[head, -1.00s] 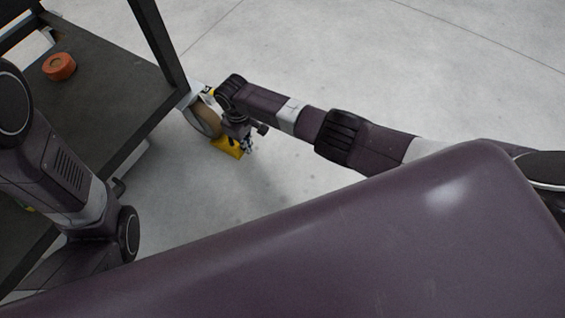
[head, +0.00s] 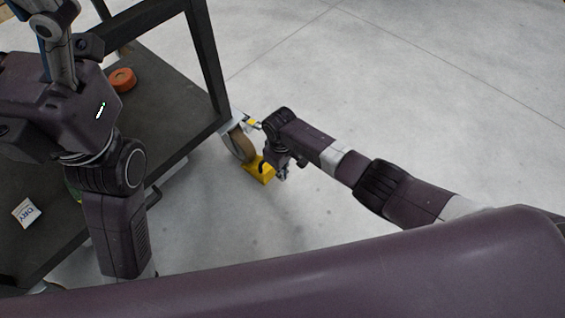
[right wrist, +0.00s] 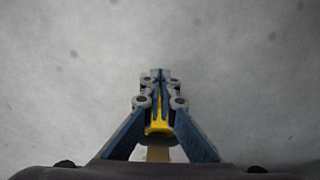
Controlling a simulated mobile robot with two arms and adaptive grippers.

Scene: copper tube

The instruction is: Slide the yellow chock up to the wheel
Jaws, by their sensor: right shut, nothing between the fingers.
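The yellow chock (head: 261,174) is on the grey floor at the cart's caster wheel (head: 239,144), partly hidden by my right arm. It looks very close to the wheel; I cannot tell whether they touch. My right gripper (head: 283,174) is low beside the chock, on the side away from the wheel. In the right wrist view its fingers (right wrist: 159,80) are shut and empty, with part of the yellow chock (right wrist: 158,127) showing behind them. My left gripper (head: 42,8) is over the cart at the top left, partly cut off; its jaws cannot be judged.
The dark cart (head: 170,82) fills the left side, with an upright post and frame. An orange roll (head: 122,80) and a small white packet (head: 26,212) lie on its deck. Open floor (head: 420,90) extends beyond and right of my right arm.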

